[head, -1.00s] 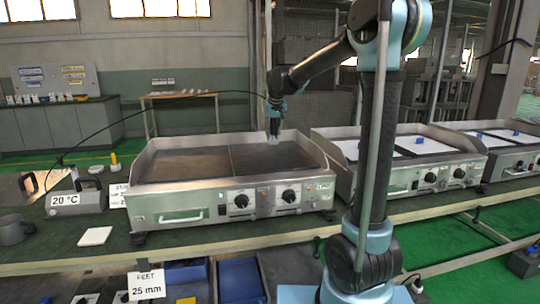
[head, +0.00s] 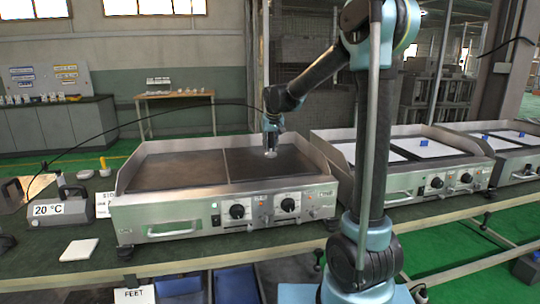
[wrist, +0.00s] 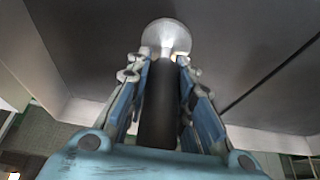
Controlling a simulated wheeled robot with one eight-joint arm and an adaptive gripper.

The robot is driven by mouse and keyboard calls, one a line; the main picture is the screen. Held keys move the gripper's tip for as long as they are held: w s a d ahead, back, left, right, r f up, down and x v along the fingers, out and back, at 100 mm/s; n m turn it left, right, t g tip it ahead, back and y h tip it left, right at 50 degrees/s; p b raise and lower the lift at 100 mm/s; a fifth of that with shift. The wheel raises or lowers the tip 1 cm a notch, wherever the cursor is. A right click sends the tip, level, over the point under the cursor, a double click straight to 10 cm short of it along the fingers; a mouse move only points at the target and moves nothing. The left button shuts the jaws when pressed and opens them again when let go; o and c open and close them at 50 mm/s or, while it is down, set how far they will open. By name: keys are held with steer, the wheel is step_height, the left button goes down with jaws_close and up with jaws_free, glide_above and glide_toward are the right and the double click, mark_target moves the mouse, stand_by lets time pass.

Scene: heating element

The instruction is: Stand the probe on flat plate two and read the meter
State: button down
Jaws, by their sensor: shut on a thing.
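My gripper (head: 271,138) is over the right-hand plate (head: 285,168) of the nearest griddle, toward its back. In the wrist view, my gripper (wrist: 160,72) is shut on the probe (wrist: 158,110), which has a black handle and a shiny round silver foot (wrist: 168,36). The foot also shows as a small bright spot in the head view (head: 271,153). It is at or very close to the plate; I cannot tell whether it touches. A black cable arcs from my gripper to the left. The grey meter (head: 72,204) on the bench at left reads 20 °C.
The griddle (head: 170,219) has raised steel walls, a left-hand plate (head: 178,171) and front knobs. A white tile (head: 79,249) lies on the bench. A second griddle (head: 440,180) with white sheets stands to the right. A sign card (head: 101,213) stands beside the meter.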

mark_target(270, 152)
steer(key=shift+f, duration=1.85)
steer(key=c, duration=1.4)
jaws_free()
